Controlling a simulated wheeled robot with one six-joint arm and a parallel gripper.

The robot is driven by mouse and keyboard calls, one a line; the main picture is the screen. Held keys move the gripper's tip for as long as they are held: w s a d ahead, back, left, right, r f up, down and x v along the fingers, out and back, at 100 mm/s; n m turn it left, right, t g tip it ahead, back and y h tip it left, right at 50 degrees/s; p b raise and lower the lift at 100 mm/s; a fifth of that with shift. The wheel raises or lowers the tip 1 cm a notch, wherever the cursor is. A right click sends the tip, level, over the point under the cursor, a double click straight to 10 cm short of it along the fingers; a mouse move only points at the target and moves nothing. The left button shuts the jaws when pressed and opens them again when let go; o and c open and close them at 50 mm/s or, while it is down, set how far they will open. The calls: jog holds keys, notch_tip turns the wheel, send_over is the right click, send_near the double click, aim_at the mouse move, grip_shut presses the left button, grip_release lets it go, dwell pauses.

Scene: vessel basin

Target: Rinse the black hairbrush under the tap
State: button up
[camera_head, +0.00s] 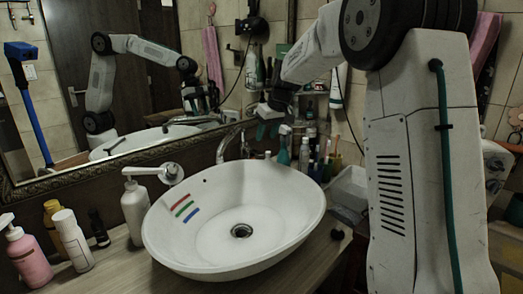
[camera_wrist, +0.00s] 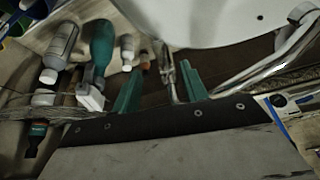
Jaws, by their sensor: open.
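My gripper (camera_head: 268,128) hangs behind the basin's back right rim. In the wrist view its two green fingers (camera_wrist: 160,88) stand apart with nothing held between them. The white oval basin (camera_head: 290,232) stands on the counter, and its edge shows in the wrist view (camera_wrist: 200,22). A chrome tap (camera_head: 222,150) rises behind the basin and curves at its top. It also shows at the right of the wrist view (camera_wrist: 268,75). I cannot make out the black hairbrush in either view. A small dark thing (camera_head: 338,234) lies right of the basin, too small to identify.
Several bottles stand behind the basin near my gripper, including a green spray bottle (camera_wrist: 102,45) and a grey bottle (camera_wrist: 60,45). A white pump bottle (camera_head: 135,208) and a pink one (camera_head: 30,262) stand left. A mirror (camera_head: 140,90) backs the counter.

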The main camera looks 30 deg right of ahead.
aim_at(260, 152)
jog(key=x, duration=0.7)
jog(key=shift+a+f, duration=0.1)
jog(key=shift+f, duration=0.2)
jog(key=shift+w, duration=0.1)
grip_shut()
